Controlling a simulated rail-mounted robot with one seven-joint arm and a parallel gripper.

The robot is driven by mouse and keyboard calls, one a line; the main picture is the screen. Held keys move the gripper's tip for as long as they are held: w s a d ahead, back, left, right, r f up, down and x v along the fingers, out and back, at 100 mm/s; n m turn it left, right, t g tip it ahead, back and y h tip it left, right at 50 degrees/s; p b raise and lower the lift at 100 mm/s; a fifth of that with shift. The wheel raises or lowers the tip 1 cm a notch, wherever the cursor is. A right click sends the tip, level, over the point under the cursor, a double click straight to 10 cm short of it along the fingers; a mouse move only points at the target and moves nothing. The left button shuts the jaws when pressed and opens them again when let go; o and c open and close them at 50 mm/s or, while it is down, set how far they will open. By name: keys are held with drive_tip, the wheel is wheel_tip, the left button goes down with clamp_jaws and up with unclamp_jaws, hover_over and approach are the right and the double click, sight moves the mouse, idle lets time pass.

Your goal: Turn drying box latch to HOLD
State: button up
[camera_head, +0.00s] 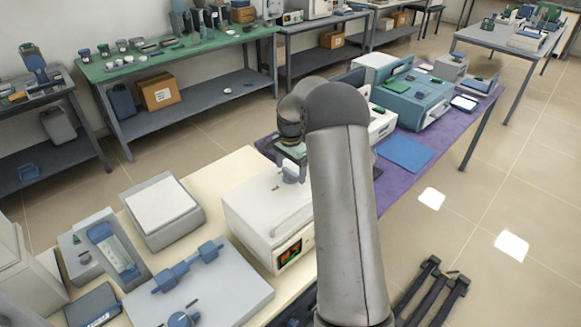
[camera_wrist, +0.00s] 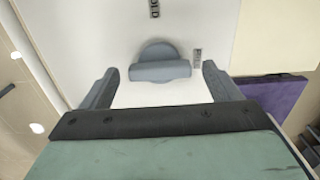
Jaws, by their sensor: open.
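The drying box (camera_head: 258,205) is a white box on the cream bench, with a small lit display on its front; my arm hides part of it. Its white top (camera_wrist: 215,25) fills much of the wrist view. The latch (camera_wrist: 160,70) is a grey-blue round knob with a bar across it, lying crosswise in the wrist view. My gripper (camera_wrist: 160,77) is open, with one finger on each side of the latch bar and a gap at each end. In the head view my gripper (camera_head: 291,175) is over the box top. A dark label (camera_wrist: 154,9), partly cut off, seems to read HOLD.
A smaller label (camera_wrist: 197,57) is right of the latch. Left on the bench are a grey box with a white top (camera_head: 162,205) and a grey unit with blue handles (camera_head: 225,290). A blue mat (camera_head: 405,153) and teal instrument (camera_head: 412,98) are on the purple surface behind.

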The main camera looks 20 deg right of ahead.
drive_tip(key=shift+f, duration=0.15)
drive_tip(key=c, duration=1)
drive_tip(key=n+b, duration=0.2)
drive_tip(key=n, duration=0.2)
drive_tip(key=n+b, duration=0.1)
drive_tip(key=n, duration=0.3)
drive_tip(key=n+b, duration=0.1)
drive_tip(key=n, duration=0.8)
drive_tip(key=shift+n, duration=0.4)
